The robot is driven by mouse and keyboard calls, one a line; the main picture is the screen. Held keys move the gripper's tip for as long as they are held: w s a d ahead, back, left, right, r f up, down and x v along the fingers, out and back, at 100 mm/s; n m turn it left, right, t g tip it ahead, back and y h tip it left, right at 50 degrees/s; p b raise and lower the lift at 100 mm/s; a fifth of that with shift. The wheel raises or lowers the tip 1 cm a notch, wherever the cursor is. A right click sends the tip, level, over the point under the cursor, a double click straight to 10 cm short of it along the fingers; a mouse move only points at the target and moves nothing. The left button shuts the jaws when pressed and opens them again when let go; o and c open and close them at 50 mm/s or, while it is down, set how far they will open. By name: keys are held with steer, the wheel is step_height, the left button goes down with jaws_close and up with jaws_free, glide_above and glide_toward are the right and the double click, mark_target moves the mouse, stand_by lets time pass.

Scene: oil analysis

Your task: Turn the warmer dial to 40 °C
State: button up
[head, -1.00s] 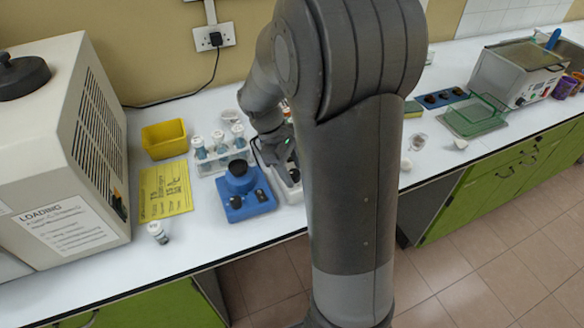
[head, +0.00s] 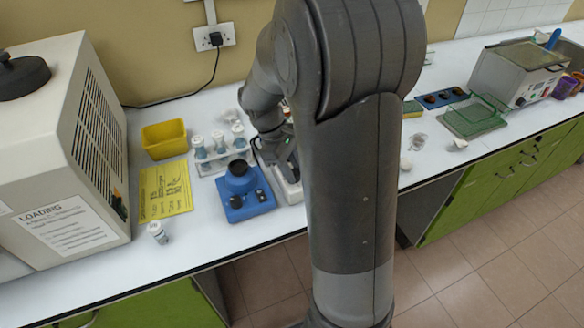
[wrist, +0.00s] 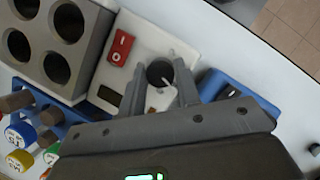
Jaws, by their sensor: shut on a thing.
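The warmer (wrist: 141,38) is a white unit with a grey block of round wells, a red switch (wrist: 121,48) and a small dark display (wrist: 108,95). Its dial (wrist: 157,72) is dark and round with a pale pointer mark. My gripper (wrist: 160,88) is shut on the dial, one finger on each side; the dial's lower part is partly hidden. I cannot read a scale or temperature. In the head view my gripper (head: 287,160) is low over the white warmer (head: 289,191), and my arm hides most of it.
A blue device (head: 243,203) stands close left of the warmer. A rack of vials (head: 221,160), a yellow bin (head: 165,139) and a yellow card (head: 166,188) are farther left. A blue rack with colour-capped vials (wrist: 20,132) is beside the warmer in the wrist view.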

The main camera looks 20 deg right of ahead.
steer(key=m+y, duration=0.1)
steer(key=m, duration=0.1)
steer(key=m+y, duration=0.1)
steer(key=m, duration=0.2)
steer(key=shift+w+d+g, duration=0.1)
steer(key=shift+d+g, duration=0.05)
steer(key=shift+g, duration=0.25)
steer(key=shift+d+m+y, duration=0.1)
steer(key=shift+m+y, duration=0.6)
steer(key=shift+m, duration=1.4)
steer(key=o, duration=1)
steer(key=v, duration=1)
steer(key=shift+w+r, duration=0.25)
steer(key=shift+r, duration=0.1)
steer(key=shift+s, duration=0.1)
